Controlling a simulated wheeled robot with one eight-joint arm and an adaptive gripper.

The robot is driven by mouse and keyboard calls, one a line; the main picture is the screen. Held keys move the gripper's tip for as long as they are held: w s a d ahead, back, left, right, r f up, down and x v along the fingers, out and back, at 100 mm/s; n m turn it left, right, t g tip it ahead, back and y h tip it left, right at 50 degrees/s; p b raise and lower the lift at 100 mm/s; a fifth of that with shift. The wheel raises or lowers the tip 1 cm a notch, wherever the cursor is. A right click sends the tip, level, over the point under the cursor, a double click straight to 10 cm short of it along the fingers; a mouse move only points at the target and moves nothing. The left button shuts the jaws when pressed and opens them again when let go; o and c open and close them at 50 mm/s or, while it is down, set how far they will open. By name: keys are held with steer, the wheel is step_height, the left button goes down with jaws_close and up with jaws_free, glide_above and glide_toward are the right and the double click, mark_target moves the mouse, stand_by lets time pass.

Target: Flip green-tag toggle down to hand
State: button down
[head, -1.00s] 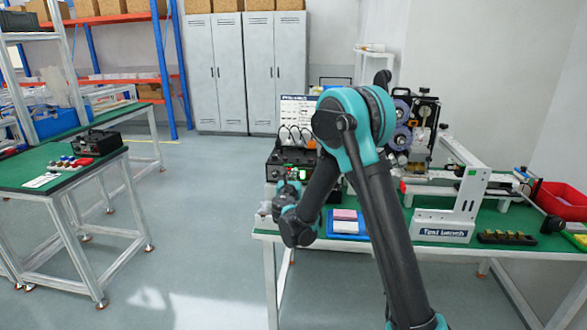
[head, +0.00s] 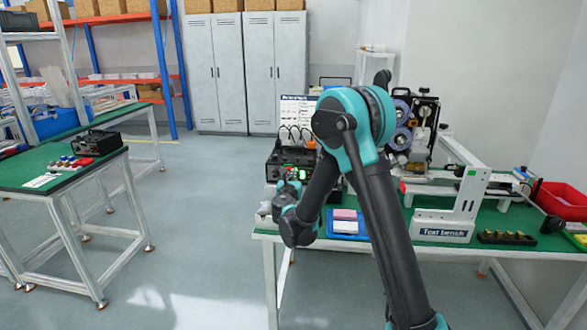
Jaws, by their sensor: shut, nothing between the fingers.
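A black control box (head: 272,172) with a lit green display (head: 303,173) stands at the back left of the right-hand bench. Small coloured parts show on its front. My gripper (head: 291,181) is at the front of this box, small and mostly hidden by my own wrist. Its fingers look shut and empty. I cannot make out the green-tag toggle or its lever position, nor whether my fingers touch it.
A blue tray with pink and white blocks (head: 345,215) lies right of my wrist. Another green-topped bench (head: 40,175) is at left. The floor between the benches is clear.

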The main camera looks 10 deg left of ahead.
steer(key=shift+f, duration=1.3)
stand_by(0.6)
steer(key=shift+s, duration=0.1)
steer(key=shift+s+a+r, duration=0.1)
steer(key=shift+s+r, duration=0.05)
steer(key=shift+s, duration=2.75)
